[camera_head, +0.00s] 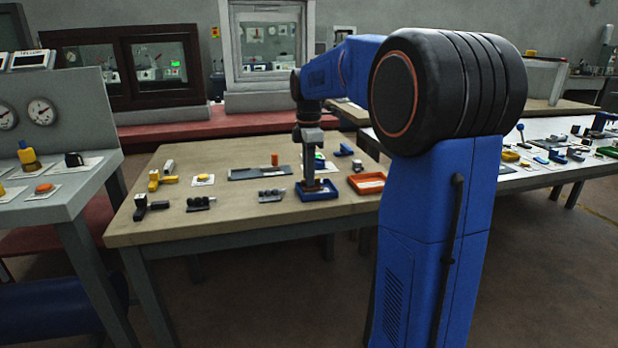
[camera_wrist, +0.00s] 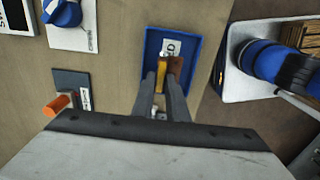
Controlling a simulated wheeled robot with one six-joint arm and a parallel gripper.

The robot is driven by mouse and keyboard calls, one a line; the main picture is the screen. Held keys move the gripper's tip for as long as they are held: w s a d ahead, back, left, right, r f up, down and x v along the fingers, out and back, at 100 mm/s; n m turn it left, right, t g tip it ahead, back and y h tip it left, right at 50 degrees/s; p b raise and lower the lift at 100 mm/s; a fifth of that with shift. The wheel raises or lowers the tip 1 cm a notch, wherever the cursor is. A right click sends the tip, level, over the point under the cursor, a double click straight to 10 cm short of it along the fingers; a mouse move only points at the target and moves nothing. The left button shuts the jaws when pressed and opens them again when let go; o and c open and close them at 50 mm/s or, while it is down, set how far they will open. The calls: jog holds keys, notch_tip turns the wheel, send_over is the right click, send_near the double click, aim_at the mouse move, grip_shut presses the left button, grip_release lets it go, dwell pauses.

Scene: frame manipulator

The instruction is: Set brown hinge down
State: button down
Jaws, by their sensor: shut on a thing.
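My gripper (camera_head: 312,184) points down over the blue tray (camera_head: 316,196) near the table's front edge. In the wrist view its fingers (camera_wrist: 165,76) are shut on the brown hinge (camera_wrist: 176,64), which shows at the fingertips over the tray (camera_wrist: 196,50). A yellow strip (camera_wrist: 161,76) shows beside the brown part, between the fingers; I cannot tell if it belongs to the hinge. Whether the hinge touches the tray floor is unclear.
An orange tray (camera_head: 367,183) stands just right of the blue one. A grey mat (camera_head: 260,172) with an orange cylinder (camera_head: 274,159) lies behind to the left. Dark parts (camera_head: 271,195) and (camera_head: 200,203) lie along the front. Bare wood (camera_head: 235,212) is free between them and the front edge.

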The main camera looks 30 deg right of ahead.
jog(key=shift+f, duration=0.55)
jog(key=shift+f, duration=0.15)
jog(key=c, duration=2)
grip_release()
notch_tip(320, 180, up, 12)
jog(key=shift+r, duration=0.2)
jog(key=s+a+f+m+t, duration=0.1)
jog(key=s+a+f+m, duration=0.3)
jog(key=s+f, duration=0.3)
jog(key=s+a+f+m+t, duration=0.2)
jog(key=s+a+f+m, duration=0.3)
jog(key=s, duration=0.9)
jog(key=s+a+f+m+t, duration=0.1)
jog(key=s+a+f+m, duration=0.4)
jog(key=s+f, duration=0.4)
jog(key=shift+s+a+f+m+t, duration=0.15)
jog(key=shift+s+m+t, duration=0.25)
jog(key=shift+s, duration=0.6)
